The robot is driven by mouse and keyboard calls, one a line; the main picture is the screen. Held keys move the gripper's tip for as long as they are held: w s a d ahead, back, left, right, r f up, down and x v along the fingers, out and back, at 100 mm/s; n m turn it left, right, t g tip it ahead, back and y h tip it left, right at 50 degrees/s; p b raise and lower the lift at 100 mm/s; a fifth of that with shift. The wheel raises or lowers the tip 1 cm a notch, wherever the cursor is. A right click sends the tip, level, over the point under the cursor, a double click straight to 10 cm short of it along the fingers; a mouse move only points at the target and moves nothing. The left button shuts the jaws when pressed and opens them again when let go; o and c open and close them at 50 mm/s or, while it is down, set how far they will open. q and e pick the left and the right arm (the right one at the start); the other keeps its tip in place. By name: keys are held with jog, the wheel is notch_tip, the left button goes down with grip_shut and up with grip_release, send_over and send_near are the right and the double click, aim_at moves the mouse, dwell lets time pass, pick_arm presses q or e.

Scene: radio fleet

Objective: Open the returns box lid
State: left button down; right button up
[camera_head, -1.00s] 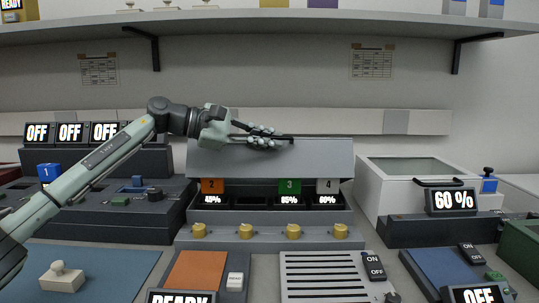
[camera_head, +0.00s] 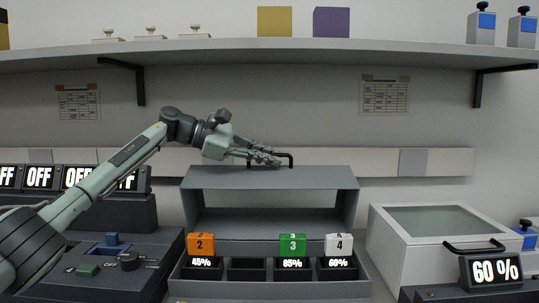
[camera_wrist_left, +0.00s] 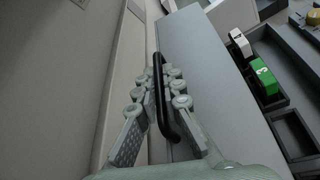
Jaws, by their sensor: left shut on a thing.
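My left gripper (camera_head: 272,157) is shut on the black bar handle (camera_head: 290,158) at the far edge of a grey lid (camera_head: 262,178). The lid stands raised over a grey charging rack, with an open gap beneath it. In the left wrist view, the fingers (camera_wrist_left: 160,90) close around the handle (camera_wrist_left: 158,70) from both sides, beside the lid's flat panel (camera_wrist_left: 205,80). A white box (camera_head: 385,245) with a glass-like top (camera_head: 435,220) and its own black handle (camera_head: 473,247) stands at the right; its top looks shut. No frame labels either as the returns box.
Orange (camera_head: 200,243), green (camera_head: 293,245) and white (camera_head: 338,244) batteries stand in the rack, with one slot empty. A dark console (camera_head: 125,265) stands at the left. A shelf (camera_head: 270,52) runs above the arm.

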pick_arm(q)
jog(key=shift+w+r+n+g, duration=0.15)
jog(key=shift+w+n+g, duration=0.2)
jog(key=shift+w, duration=0.75)
pick_arm(e)
jog(key=shift+s+d+f, duration=0.15)
jog(key=shift+s+f, duration=0.2)
jog(key=shift+f, duration=0.2)
jog(key=shift+s+d+f, duration=0.1)
jog(key=shift+s+f, duration=0.2)
jog(key=shift+f, duration=0.2)
pick_arm(q)
jog(key=c, duration=1.9)
grip_release()
notch_tip(320, 180, up, 4)
send_over(222, 169)
pick_arm(e)
jog(key=shift+s, duration=0.1)
